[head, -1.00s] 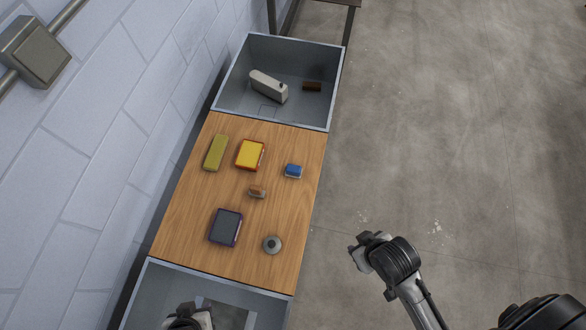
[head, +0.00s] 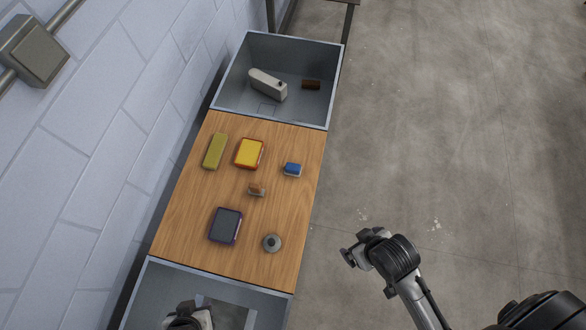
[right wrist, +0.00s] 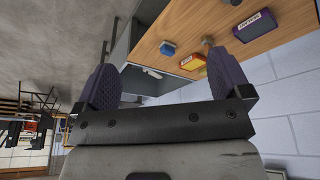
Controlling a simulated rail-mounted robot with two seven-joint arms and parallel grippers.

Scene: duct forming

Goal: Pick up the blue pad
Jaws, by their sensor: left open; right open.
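The blue pad (head: 292,169) is a small block with a pale lower edge, lying near the right edge of the wooden table (head: 190,245). In the right wrist view, the blue pad (right wrist: 168,47) lies beyond my fingers, apart from them. My right gripper (head: 350,254) is over the floor to the right of the table. In the right wrist view, my right gripper (right wrist: 165,68) is open and empty, with its purple fingers wide apart. My left gripper (head: 190,315) is open at the bottom of the head view, over the near grey bin (head: 155,285); its fingertips are hard to make out.
On the table lie an olive block (head: 215,151), a yellow-and-red block (head: 249,153), a small brown-topped piece (head: 257,190), a dark purple-edged block (head: 225,225) and a round grey piece (head: 272,243). The far bin (head: 232,82) holds a pale block and a brown block. A wall stands at left.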

